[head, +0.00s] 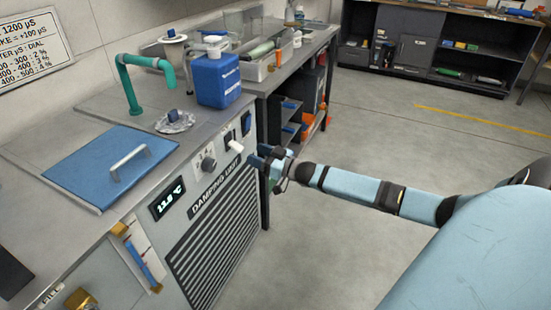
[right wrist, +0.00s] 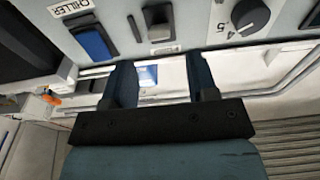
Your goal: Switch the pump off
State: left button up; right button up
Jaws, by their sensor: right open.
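The front panel of the damping unit (head: 218,165) carries a row of controls. A blue switch (head: 246,123) sits near its right end and also shows in the right wrist view (right wrist: 92,42), by a CHILLER label (right wrist: 75,6). Beside it is a black switch (right wrist: 158,22) with a small label I cannot read; it shows small in the head view (head: 231,139). No pump label is readable. My right gripper (head: 258,156) is open and empty, in front of the panel, apart from the switches. Its fingers (right wrist: 160,78) show in the wrist view. My left gripper is out of view.
A round dial (head: 208,163) and a lit display (head: 167,198) are on the same panel. On the worktop are a blue lid with handle (head: 110,165), a green pipe (head: 131,85) and a blue jug (head: 218,82). The floor (head: 340,130) to the right is clear.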

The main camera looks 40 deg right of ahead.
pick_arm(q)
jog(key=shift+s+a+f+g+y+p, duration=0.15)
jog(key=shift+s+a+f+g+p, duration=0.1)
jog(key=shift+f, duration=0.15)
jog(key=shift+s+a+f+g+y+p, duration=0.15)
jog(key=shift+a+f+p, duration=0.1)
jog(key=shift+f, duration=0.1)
pick_arm(e)
jog(key=v, duration=0.6)
jog(key=shift+s, duration=0.3)
jog(key=shift+d, duration=0.1)
